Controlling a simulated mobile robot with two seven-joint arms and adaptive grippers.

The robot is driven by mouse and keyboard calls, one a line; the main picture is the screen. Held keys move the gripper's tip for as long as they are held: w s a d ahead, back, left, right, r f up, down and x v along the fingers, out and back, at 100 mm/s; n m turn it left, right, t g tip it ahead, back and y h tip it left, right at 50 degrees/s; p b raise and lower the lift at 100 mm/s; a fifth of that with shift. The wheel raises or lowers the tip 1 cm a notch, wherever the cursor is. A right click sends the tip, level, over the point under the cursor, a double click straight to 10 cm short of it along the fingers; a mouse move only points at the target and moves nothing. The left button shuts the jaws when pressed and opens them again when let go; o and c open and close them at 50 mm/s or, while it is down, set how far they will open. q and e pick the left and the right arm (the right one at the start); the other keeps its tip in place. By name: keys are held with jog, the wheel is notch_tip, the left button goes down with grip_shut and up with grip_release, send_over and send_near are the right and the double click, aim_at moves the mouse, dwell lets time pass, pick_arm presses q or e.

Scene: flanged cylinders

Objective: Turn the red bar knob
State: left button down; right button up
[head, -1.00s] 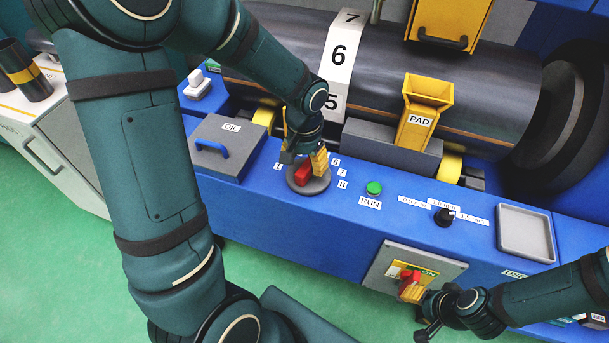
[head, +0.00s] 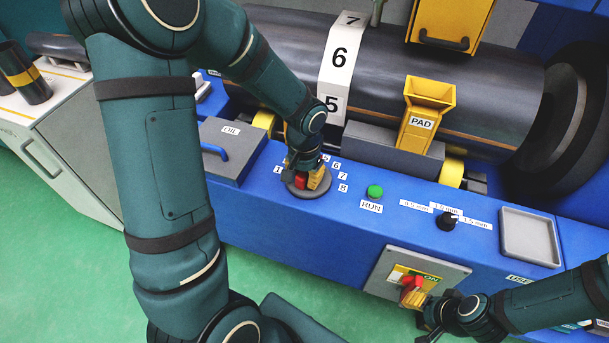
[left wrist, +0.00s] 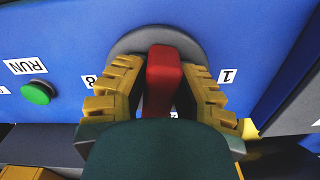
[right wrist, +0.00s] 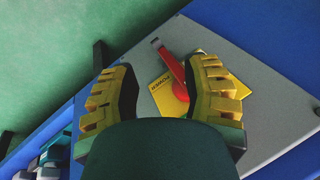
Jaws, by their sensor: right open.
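The red bar knob (head: 301,182) sits on a round grey dial (head: 309,193) on the blue machine front, with number labels around it. My left gripper (head: 311,177) is down at the dial, one finger on each side of the bar. In the left wrist view the red bar (left wrist: 164,70) stands between the yellow fingers (left wrist: 163,85), lined up with them. The fingers are partly closed; whether they press on the bar cannot be told. My right gripper (right wrist: 162,75) is open and empty, close to a red switch handle (right wrist: 172,66) on a yellow plate.
A green RUN button (head: 375,191) and a small black knob (head: 446,219) are to the right of the dial. The grey OIL lid (head: 228,150) is at its left. The yellow PAD chute (head: 420,118) and dark roller rise behind. A grey tray (head: 529,236) is at right.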

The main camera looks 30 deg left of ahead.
pick_arm(q)
jog(key=m+p, duration=0.1)
jog(key=m, duration=0.3)
jog(key=shift+a+p, duration=0.3)
jog(key=shift+p, duration=0.05)
jog(key=shift+a+f+m, duration=0.1)
jog(key=shift+m, duration=0.4)
jog(key=c, duration=0.7)
grip_release()
jog(key=shift+c, duration=0.2)
notch_tip(320, 180, up, 12)
jog(key=shift+r, duration=0.1)
